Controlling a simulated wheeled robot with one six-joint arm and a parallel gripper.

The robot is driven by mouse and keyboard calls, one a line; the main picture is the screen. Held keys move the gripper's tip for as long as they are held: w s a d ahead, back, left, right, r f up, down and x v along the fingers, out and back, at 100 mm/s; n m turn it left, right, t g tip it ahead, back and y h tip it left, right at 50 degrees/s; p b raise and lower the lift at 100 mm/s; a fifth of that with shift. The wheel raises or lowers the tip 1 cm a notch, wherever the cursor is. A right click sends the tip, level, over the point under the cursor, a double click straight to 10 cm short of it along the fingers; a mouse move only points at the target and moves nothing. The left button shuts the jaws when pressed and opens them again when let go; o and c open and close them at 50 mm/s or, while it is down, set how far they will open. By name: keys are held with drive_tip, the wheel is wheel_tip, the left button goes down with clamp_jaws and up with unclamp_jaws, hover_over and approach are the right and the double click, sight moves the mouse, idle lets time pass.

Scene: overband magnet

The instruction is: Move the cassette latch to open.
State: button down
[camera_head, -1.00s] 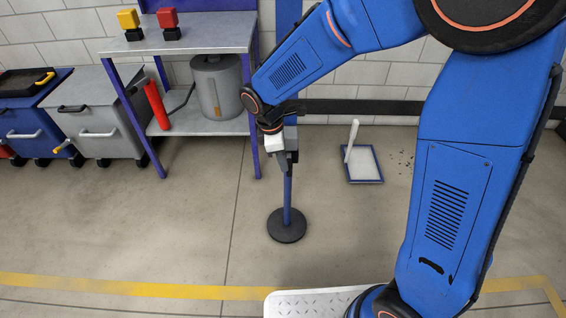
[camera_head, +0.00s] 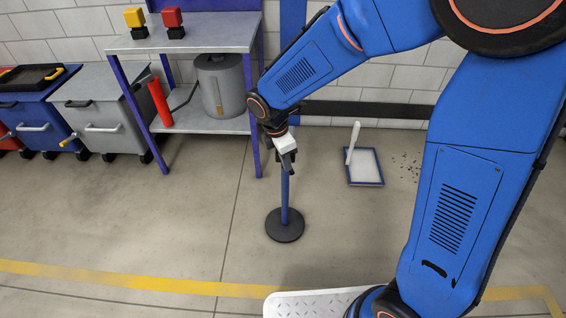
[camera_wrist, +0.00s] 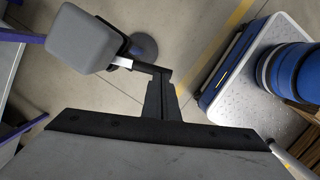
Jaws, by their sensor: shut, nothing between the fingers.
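My gripper (camera_head: 287,165) hangs at the top of a blue post with a round black base (camera_head: 285,225). In the wrist view my gripper (camera_wrist: 162,82) is shut and empty, its dark fingers pointing up the picture. A grey rounded block (camera_wrist: 82,38) is at the upper left of the bar. The round base (camera_wrist: 143,46) shows on the floor below. No part is clearly recognisable as the cassette latch; my gripper hides the post top in the head view.
A metal shelf (camera_head: 205,125) holds a grey drum (camera_head: 222,88) and a red cylinder (camera_head: 159,101), with yellow (camera_head: 134,18) and red (camera_head: 172,16) items above. Grey (camera_head: 100,118) and blue bins stand left. A blue-edged tray (camera_head: 366,168) lies on the floor. Front floor is clear.

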drive_tip(key=d+n, duration=0.1)
drive_tip(key=n, duration=0.1)
drive_tip(key=d+n, duration=0.1)
drive_tip(key=shift+w+n+t, duration=0.15)
drive_tip(key=shift+n+t, duration=0.15)
drive_tip(key=shift+n, duration=0.1)
drive_tip(key=shift+w+d+n+t+y, duration=0.2)
drive_tip(key=shift+w+d+n, duration=0.4)
drive_tip(key=shift+n, duration=0.4)
drive_tip(key=shift+w+d+n+t+y, duration=0.1)
drive_tip(key=shift+w+d+n+y, duration=0.25)
drive_tip(key=shift+d+n, duration=0.55)
drive_tip(key=shift+w, duration=0.1)
drive_tip(key=shift+w+a, duration=0.1)
drive_tip(key=shift+a, duration=0.1)
